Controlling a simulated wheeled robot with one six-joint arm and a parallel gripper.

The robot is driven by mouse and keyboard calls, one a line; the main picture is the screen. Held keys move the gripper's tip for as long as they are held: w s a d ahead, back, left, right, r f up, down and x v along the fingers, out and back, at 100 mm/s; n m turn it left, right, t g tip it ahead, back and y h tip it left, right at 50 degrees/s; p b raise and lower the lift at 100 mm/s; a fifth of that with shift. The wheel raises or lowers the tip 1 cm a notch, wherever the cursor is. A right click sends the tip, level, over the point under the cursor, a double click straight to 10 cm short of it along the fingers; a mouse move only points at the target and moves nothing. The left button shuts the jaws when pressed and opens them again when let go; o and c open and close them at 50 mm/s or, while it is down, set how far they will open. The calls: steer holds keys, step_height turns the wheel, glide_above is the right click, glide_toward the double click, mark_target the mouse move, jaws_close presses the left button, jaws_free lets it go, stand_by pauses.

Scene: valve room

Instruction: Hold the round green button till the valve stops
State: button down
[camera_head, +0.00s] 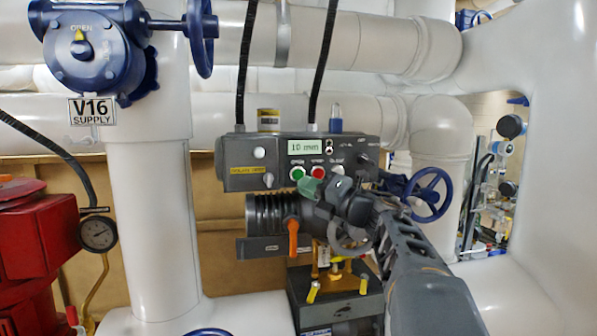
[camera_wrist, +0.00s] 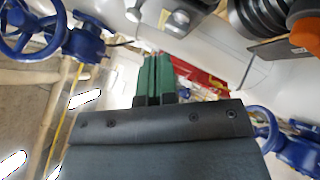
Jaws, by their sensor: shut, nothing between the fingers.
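The round green button (camera_head: 297,173) is on the front of a grey control box (camera_head: 240,181), left of a red button (camera_head: 318,172) and under a small display (camera_head: 303,146) reading what looks like "10 mm". My gripper (camera_head: 307,188) is shut and empty, its green fingertips just below and to the right of the green button. The button is uncovered in the head view; I cannot tell how far the tips are from the panel. In the wrist view the green fingers (camera_wrist: 155,78) are together, and the green button cannot be made out.
A blue valve actuator (camera_head: 95,47) with a "V16 SUPPLY" sign (camera_head: 91,111) is at upper left. An orange handle (camera_head: 292,236) is below the box, and a blue handwheel (camera_head: 428,195) is to the right. White pipes (camera_head: 155,220) and a red machine (camera_head: 35,240) stand around.

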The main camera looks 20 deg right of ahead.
mark_target(298, 174)
steer(key=shift+w+d+p, duration=0.2)
steer(key=shift+w+p, duration=0.15)
steer(key=shift+w, duration=0.6)
steer(key=shift+w+d+p, duration=0.15)
steer(key=shift+w+p, duration=0.2)
steer(key=shift+w, duration=0.6)
steer(key=shift+w+d+p, duration=0.2)
steer(key=shift+w+p, duration=0.15)
steer(key=shift+w, duration=0.6)
steer(key=shift+w, duration=0.2)
steer(key=shift+w+d, duration=0.1)
steer(key=shift+w, duration=0.1)
